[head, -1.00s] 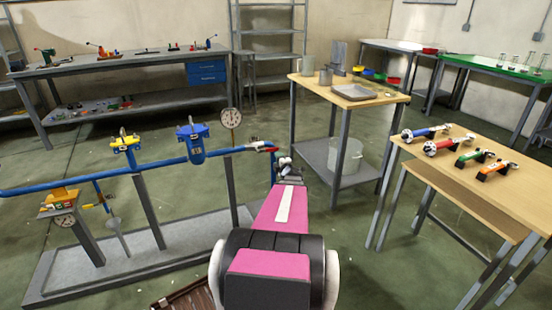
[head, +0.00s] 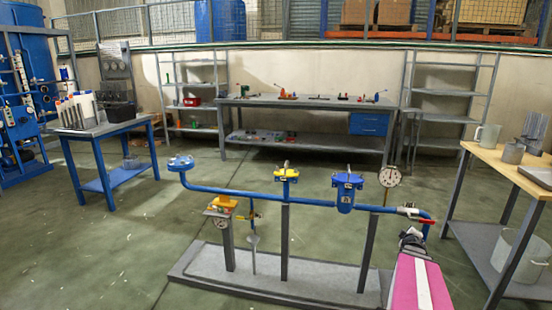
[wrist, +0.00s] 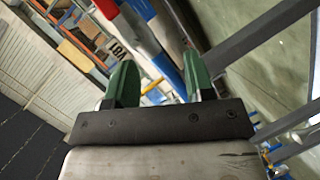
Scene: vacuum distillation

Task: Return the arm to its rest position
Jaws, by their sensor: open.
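My arm shows as a pink link with a white stripe at the lower right of the head view. My gripper (wrist: 160,85) shows in the wrist view with two green fingers apart and nothing between them. In the head view its end is small and dark, by the right end of the blue pipe (head: 240,192), just below the red-handled valve (head: 418,217). I cannot tell whether it touches the pipe.
The pipe stands on a grey base plate (head: 210,268) with a yellow valve (head: 287,174), a blue filter (head: 347,190) and a gauge (head: 390,177). A wooden table (head: 510,168) is close on the right.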

